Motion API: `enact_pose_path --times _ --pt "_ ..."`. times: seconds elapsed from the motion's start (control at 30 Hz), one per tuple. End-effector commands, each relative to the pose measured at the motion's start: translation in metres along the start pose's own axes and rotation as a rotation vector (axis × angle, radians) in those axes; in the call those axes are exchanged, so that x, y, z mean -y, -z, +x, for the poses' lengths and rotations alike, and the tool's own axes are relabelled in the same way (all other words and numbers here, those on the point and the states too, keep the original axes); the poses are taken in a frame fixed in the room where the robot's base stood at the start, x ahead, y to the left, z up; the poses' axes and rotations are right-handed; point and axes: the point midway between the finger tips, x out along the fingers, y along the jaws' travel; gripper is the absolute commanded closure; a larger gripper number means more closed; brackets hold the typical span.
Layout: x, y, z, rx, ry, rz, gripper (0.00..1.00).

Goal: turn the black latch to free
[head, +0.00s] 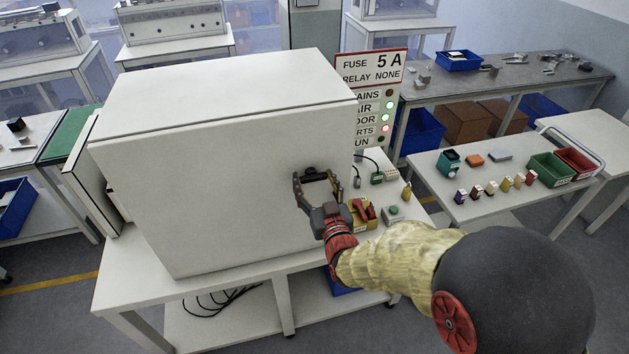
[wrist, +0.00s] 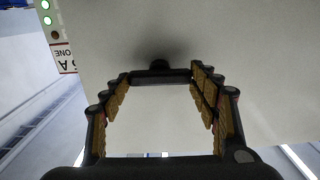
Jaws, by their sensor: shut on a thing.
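The black latch (head: 312,172) is on the right part of the front of a large white cabinet (head: 215,190). In the wrist view the latch (wrist: 160,76) is a dark bar lying level across the picture, with a small round knob above its middle. My gripper (head: 318,179) is at the cabinet front, its two fingers set wide apart and shut on the ends of the latch. In the wrist view the fingertips (wrist: 158,80) touch or nearly touch both ends of the bar. The fingers hide part of the latch in the head view.
A sign (head: 372,85) with indicator lamps stands behind the cabinet's right side. Small connectors, a green bin (head: 552,168) and a red bin (head: 577,162) are on the right table.

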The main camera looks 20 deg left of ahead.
Motion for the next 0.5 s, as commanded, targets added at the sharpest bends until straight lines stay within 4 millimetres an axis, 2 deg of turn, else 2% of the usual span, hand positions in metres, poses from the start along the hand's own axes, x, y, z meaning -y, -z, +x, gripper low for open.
enact_pose_path --times 0.17,0.5 --pt "0.0 0.0 0.0 0.0 0.0 0.0 0.65" --pt "0.0004 -0.0014 0.0001 -0.001 0.0 -0.063 0.65"
